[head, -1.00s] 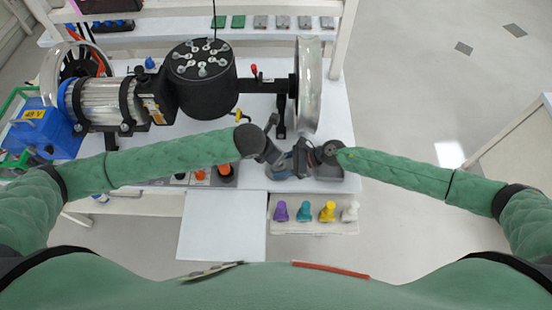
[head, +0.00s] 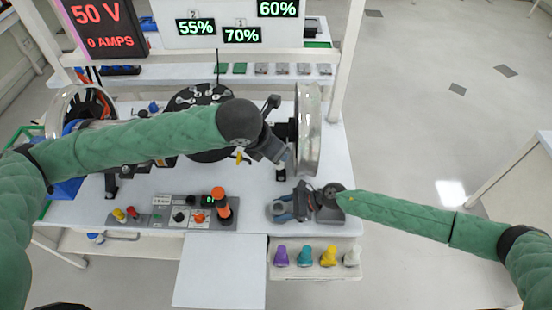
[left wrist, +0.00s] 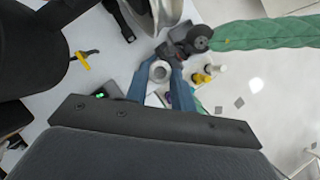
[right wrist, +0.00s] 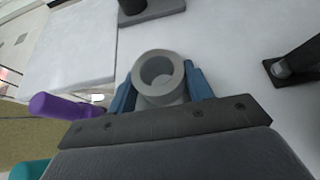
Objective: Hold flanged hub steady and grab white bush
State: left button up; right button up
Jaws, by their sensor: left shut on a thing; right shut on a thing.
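The flanged hub (right wrist: 160,100) is a pale grey collar with a round hole, near the table's front edge. My right gripper (head: 292,208) is shut on it from both sides, its blue fingers clear in the right wrist view. My left gripper (head: 286,162) is raised above and behind the hub, apart from it. In the left wrist view a pale ring, which looks like the white bush (left wrist: 160,72), sits between its blue fingertips. The left forearm and wrist hide most of this grip in the head view.
A tray at the front right holds purple (head: 281,256), teal (head: 304,256), yellow (head: 328,256) and white (head: 352,256) pieces. A control box with an orange knob (head: 220,205) stands left of the hub. A large metal wheel (head: 308,130) is close behind my left gripper.

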dwell(0.3)
jog(key=o, duration=0.8)
jog(key=shift+o, duration=0.2)
jog(key=v, duration=1.2)
